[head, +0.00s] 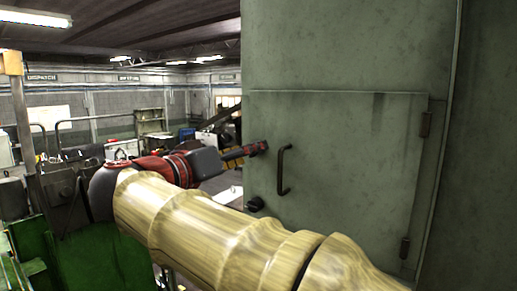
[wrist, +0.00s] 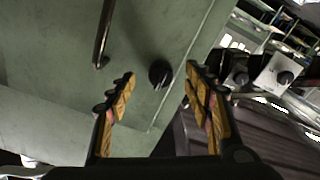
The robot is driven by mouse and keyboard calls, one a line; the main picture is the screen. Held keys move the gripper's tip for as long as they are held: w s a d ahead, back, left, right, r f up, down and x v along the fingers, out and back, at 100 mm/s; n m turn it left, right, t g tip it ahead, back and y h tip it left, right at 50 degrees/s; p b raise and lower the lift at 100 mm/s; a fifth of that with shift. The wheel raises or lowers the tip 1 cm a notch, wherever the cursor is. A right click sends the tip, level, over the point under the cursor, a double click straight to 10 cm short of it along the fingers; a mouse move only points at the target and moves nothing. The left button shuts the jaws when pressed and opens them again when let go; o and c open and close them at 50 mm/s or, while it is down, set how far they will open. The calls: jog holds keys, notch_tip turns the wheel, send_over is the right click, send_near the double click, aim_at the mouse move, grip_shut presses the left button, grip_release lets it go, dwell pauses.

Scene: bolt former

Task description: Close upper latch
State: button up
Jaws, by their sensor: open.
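The upper latch is a round black knob (wrist: 160,74) near the free edge of the green-grey cabinet door (head: 345,150). In the wrist view it lies between my two fingertips, with a gap on each side. My gripper (head: 250,150) is open and reaches to the door's left edge from the left. In the head view the gripper covers the upper latch, so I cannot make out its angle there. A second, lower black latch (head: 255,204) shows below on the same edge.
A dark bar handle (head: 283,170) stands out from the door just right of my gripper; it also shows in the wrist view (wrist: 103,35). Hinges (head: 425,124) are on the door's right side. Green machinery (head: 95,255) is at lower left.

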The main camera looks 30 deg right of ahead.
jog(key=shift+x, duration=1)
jog(key=shift+a+m, duration=0.1)
jog(key=shift+m, duration=0.7)
jog(key=m+b, duration=0.9)
jog(key=b, duration=0.1)
jog(key=shift+a, duration=0.15)
jog(key=shift+c, duration=0.6)
jog(key=c, duration=1.1)
grip_shut()
jog(key=shift+r, duration=0.1)
